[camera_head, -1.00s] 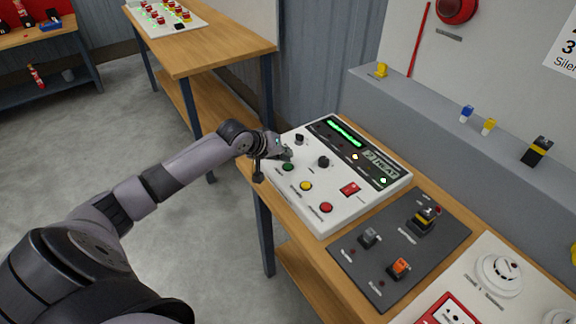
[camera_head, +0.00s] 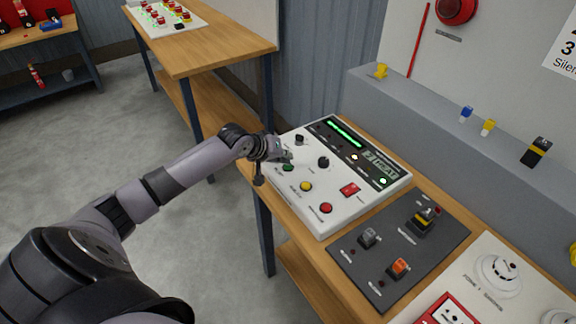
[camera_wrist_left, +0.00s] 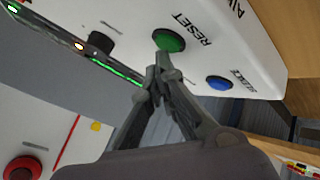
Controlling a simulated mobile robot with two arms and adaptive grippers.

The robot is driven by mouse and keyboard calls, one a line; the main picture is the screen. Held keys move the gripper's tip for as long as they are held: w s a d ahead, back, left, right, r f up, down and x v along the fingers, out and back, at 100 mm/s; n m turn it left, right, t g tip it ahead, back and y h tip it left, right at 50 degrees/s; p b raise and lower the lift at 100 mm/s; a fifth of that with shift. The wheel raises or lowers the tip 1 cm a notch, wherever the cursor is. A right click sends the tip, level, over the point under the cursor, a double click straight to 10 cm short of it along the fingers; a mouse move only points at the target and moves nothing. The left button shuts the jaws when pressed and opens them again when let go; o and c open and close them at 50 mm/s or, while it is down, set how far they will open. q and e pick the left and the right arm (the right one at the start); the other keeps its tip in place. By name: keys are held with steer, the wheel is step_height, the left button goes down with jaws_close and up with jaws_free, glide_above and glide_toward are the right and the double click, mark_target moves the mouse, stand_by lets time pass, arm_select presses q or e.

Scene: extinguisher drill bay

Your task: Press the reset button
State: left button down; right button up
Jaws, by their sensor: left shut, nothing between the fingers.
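The green reset button (camera_head: 289,167) sits near the left edge of the white control panel (camera_head: 322,222), which lies on a wooden bench. In the left wrist view the button (camera_wrist_left: 169,40), with RESET printed beside it, is just past my fingertips. My left gripper (camera_head: 287,156) is shut and empty, its tips together close over the button. In the left wrist view the gripper (camera_wrist_left: 161,60) has its tips at the button's near edge; I cannot tell whether they touch it. My right gripper is not in view.
A blue button (camera_wrist_left: 219,83) lies beside the reset button. Yellow (camera_head: 306,186) and red (camera_head: 326,208) buttons and black knobs (camera_head: 323,162) are close by on the panel. A grey switch plate (camera_head: 352,270) is to the right, and a grey ledge (camera_head: 430,115) runs behind.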

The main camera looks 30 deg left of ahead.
arm_select(q)
steer(key=shift+f, duration=0.5)
stand_by(0.8)
steer(key=shift+r, duration=0.1)
steer(key=shift+r+p, duration=0.8)
steer(key=shift+p, duration=0.35)
step_height(320, 180, up, 5)
steer(key=p, duration=0.5)
steer(key=shift+r+p, duration=0.1)
steer(key=shift+p, duration=0.2)
steer(key=shift+s+f, duration=0.1)
steer(key=shift+f, duration=0.1)
